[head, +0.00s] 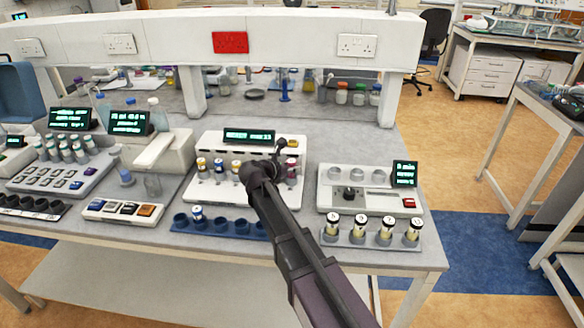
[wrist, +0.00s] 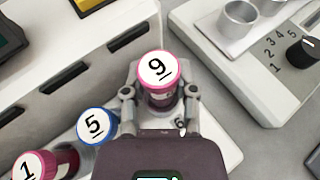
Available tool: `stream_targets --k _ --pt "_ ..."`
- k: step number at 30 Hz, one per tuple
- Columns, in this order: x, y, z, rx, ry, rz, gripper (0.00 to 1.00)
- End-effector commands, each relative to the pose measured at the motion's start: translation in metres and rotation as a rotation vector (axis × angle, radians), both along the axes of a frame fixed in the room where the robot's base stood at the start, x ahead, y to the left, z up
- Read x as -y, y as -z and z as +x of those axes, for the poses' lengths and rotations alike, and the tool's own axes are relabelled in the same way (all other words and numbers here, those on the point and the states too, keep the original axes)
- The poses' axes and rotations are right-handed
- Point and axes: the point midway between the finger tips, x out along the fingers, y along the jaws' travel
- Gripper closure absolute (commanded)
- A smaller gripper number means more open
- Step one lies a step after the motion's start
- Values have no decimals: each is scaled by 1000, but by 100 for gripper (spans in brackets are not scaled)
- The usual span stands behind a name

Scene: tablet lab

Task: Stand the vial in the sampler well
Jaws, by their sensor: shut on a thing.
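The vial (wrist: 160,82) in my gripper has a pink cap marked 9 and stands upright in the wrist view. My gripper (wrist: 160,98) is shut on it, one finger on each side. It is at the right end of the white sampler (head: 228,196), whose vials stand in a row. A printed 6 shows beside the right finger. The vial's lower end is hidden, so I cannot tell whether it is seated in a well. In the head view a vial (head: 291,168) shows just right of my wrist, probably the same one.
A device with a dial (wrist: 301,52) is to the right. In front are a blue rack (head: 225,229) and a grey rack (head: 343,240) of vials.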

Motion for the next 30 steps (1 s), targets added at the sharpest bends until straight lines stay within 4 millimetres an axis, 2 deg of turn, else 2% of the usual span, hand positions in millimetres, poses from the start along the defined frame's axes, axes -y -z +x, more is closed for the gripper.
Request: stream_targets --k 4,30 --pt "0 7 0 0 0 0 100" --pt "-1 12 0 0 -2 0 100"
